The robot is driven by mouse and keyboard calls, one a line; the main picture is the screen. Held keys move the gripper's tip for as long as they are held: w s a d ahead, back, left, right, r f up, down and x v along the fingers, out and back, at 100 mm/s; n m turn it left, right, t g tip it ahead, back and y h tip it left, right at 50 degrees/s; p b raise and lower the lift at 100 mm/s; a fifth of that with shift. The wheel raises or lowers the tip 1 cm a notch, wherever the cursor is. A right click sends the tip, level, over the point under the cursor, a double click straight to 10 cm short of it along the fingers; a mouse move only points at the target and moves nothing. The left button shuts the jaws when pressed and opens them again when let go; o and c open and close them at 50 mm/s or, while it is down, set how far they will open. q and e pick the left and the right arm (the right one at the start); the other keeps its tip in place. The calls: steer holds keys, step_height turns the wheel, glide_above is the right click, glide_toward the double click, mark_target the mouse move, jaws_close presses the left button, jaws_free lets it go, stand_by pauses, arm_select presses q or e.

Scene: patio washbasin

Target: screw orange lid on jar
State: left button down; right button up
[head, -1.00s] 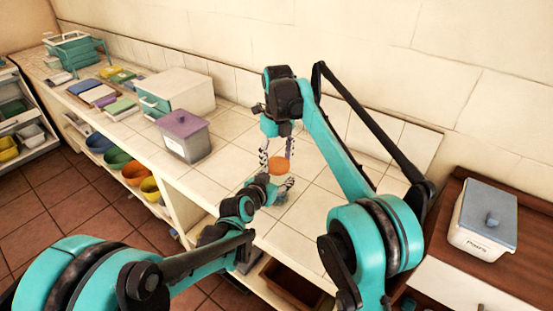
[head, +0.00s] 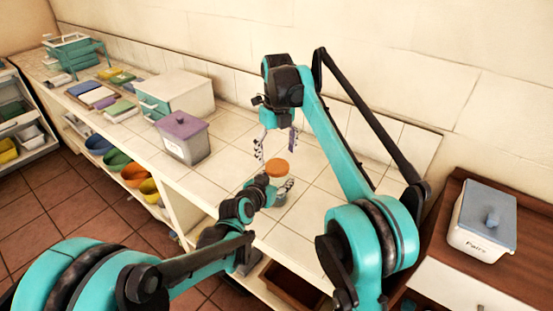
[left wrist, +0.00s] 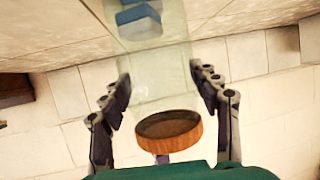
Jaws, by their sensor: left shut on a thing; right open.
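The orange lid (head: 277,168) sits at the top of the clear jar, just below my right gripper (head: 276,147). My right gripper is open, its fingers apart above the lid and holding nothing. My left gripper (head: 281,187) is shut on the jar from the side; its fingers partly hide the jar in the head view. In the left wrist view, the see-through jar (left wrist: 158,62) lies between my left fingers, with blue pieces showing at its far end. The lid (left wrist: 170,130) shows at its near end. I cannot tell how tightly the lid sits.
A grey box with a purple lid (head: 184,137) and a white drawer box (head: 178,97) stand left on the tiled counter (head: 225,160). A white box with a blue-grey lid (head: 485,220) stands on the brown surface at right. The wall rises close behind.

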steer(key=shift+r, duration=0.7)
steer(key=shift+c, duration=0.3)
